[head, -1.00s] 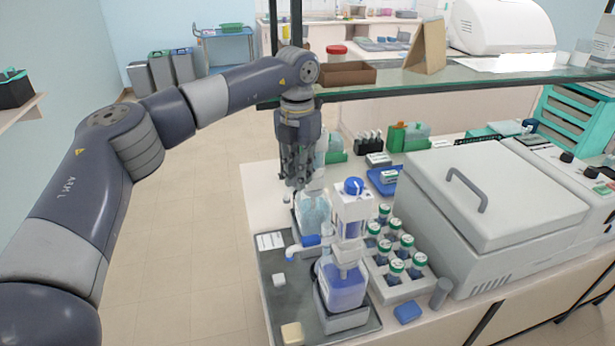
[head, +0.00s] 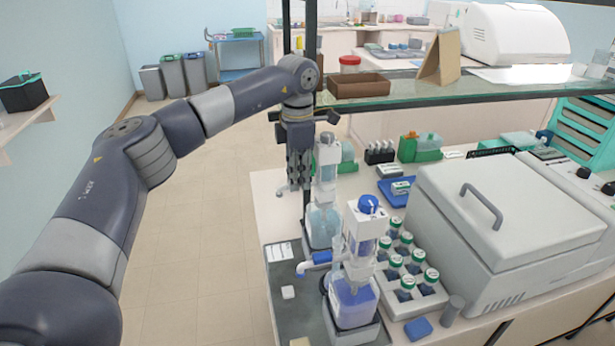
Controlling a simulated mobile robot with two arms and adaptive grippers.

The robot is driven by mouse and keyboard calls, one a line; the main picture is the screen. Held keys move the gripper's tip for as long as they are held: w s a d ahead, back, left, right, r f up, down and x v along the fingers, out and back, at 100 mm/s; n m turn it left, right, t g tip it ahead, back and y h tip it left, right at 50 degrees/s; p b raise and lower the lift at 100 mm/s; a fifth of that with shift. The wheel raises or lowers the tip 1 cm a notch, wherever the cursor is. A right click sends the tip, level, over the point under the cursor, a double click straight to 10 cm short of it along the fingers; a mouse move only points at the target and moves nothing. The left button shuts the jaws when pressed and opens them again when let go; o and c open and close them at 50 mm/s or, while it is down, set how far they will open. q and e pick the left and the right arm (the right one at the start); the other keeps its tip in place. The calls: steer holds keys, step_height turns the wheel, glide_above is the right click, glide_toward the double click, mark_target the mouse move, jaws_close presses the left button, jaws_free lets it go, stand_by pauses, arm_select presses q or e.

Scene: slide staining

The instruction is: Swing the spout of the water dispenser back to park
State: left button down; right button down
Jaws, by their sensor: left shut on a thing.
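Two bottle-top dispensers stand one behind the other on the bench. The rear one, with pale blue liquid (head: 323,222) and a white head, seems to be the water dispenser; no label is readable. My left gripper (head: 294,184) points down just left of its head, shut on what looks like its spout. A small pale spout end (head: 282,190) shows low at the gripper's left; the fingers hide the rest. The front dispenser (head: 352,300) has a blue cap, violet-blue liquid and a spout (head: 318,258) pointing left with a blue tip. My right gripper is out of view.
A dark mat (head: 290,315) lies under the dispensers. A rack of green-capped bottles (head: 425,303) and a large grey lidded machine (head: 500,225) stand to the right. A glass shelf (head: 440,92) runs above the bench behind. Open floor lies left.

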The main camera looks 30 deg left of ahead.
arm_select(q)
steer(key=shift+w+r, duration=0.1)
stand_by(0.4)
steer(key=c, duration=1.6)
jaws_free()
steer(key=shift+o, duration=0.2)
step_height(320, 180, up, 12)
